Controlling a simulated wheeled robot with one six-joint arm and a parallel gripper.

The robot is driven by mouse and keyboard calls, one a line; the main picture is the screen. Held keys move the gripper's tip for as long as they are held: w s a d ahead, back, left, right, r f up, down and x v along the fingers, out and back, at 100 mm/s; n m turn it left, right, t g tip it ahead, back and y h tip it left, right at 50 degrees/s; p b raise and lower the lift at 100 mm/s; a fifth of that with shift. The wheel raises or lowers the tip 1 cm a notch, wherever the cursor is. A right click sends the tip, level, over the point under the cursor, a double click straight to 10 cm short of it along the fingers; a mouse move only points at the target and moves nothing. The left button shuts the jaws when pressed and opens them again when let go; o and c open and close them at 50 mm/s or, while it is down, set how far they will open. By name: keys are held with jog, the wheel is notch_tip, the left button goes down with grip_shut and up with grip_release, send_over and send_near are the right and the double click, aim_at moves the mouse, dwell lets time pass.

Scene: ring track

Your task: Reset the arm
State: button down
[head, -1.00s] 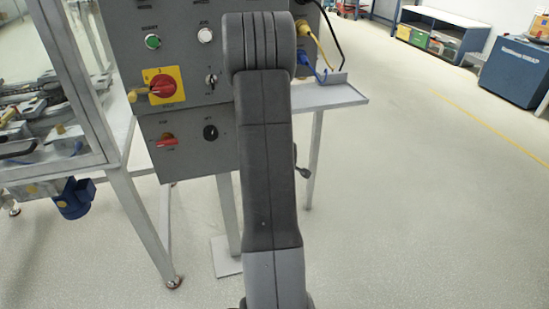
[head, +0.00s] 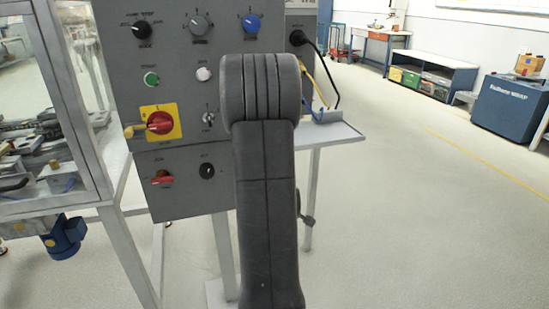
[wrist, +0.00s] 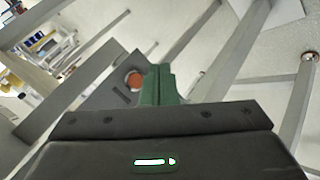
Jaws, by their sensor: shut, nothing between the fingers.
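My arm (head: 265,190) rises in the middle of the head view, in front of the grey control panel (head: 190,190). It covers the panel's right part, and my gripper is hidden in that view. In the wrist view my gripper (wrist: 158,80) shows as two green fingers pressed together, empty. Behind the fingers, to their left, is a grey panel face (wrist: 108,92) with an orange-red round part (wrist: 134,80). I cannot tell how far the fingertips are from it.
The panel carries a red switch on a yellow plate (head: 160,122), a green button (head: 151,79) and a blue knob (head: 251,22). A glazed machine frame (head: 75,100) stands left. A small shelf (head: 335,133) with cables juts out right. The floor (head: 420,210) farther right is clear.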

jog(key=shift+s+d+b, duration=0.2)
jog(key=shift+s+b, duration=0.3)
jog(key=shift+s, duration=0.2)
jog(key=shift+s+d+b, duration=0.25)
jog(key=shift+s+b, duration=0.25)
jog(key=shift+s, duration=0.2)
jog(key=shift+s+d+b, duration=0.2)
jog(key=shift+s+b, duration=0.3)
jog(key=shift+s, duration=0.2)
jog(key=shift+w, duration=0.15)
